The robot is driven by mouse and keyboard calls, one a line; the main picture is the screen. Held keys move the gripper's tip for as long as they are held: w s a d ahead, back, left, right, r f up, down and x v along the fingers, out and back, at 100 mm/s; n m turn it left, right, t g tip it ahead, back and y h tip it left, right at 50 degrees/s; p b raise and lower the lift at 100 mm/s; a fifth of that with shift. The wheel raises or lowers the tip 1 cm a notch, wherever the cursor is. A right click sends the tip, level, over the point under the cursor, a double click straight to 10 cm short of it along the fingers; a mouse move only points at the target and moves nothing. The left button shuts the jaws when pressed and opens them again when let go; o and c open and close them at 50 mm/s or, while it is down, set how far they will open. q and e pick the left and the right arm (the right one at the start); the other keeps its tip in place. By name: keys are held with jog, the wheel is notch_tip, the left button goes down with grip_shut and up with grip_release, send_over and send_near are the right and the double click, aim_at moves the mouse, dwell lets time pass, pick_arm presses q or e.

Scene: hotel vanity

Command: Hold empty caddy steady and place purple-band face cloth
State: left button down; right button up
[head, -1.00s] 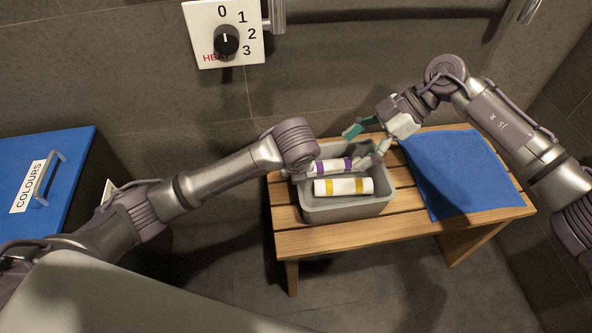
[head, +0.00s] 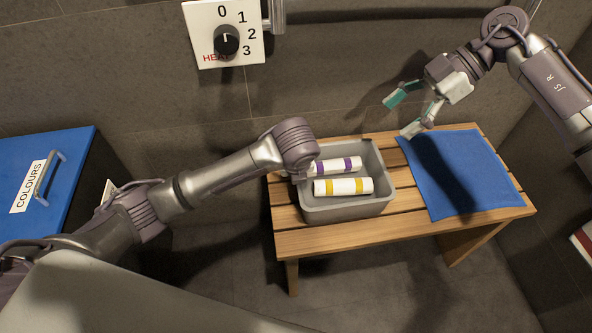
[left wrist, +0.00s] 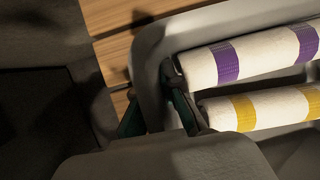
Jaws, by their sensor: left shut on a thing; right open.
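The grey caddy (head: 378,165) stands on the wooden bench. The purple-band face cloth (head: 335,165), a white roll, lies inside it toward the back; it also shows in the left wrist view (left wrist: 262,55). A yellow-band face cloth (head: 343,187) lies beside it at the front, also in the left wrist view (left wrist: 268,108). My left gripper (left wrist: 155,105) is shut on the caddy's left wall; in the head view its fingers are mostly hidden by my arm. My right gripper (head: 403,114) is open and empty, above and to the right of the caddy.
A blue mat (head: 458,172) lies flat and bare on the right of the wooden bench (head: 300,240). A blue lidded box labelled COLOURS (head: 75,160) stands at the left. A heat dial panel (head: 226,36) is on the wall behind.

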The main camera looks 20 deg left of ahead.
pick_arm(q)
jog(key=c, duration=1.2)
grip_release()
jog(key=shift+c, duration=0.2)
jog(key=shift+r, duration=0.15)
jog(key=v, duration=1.2)
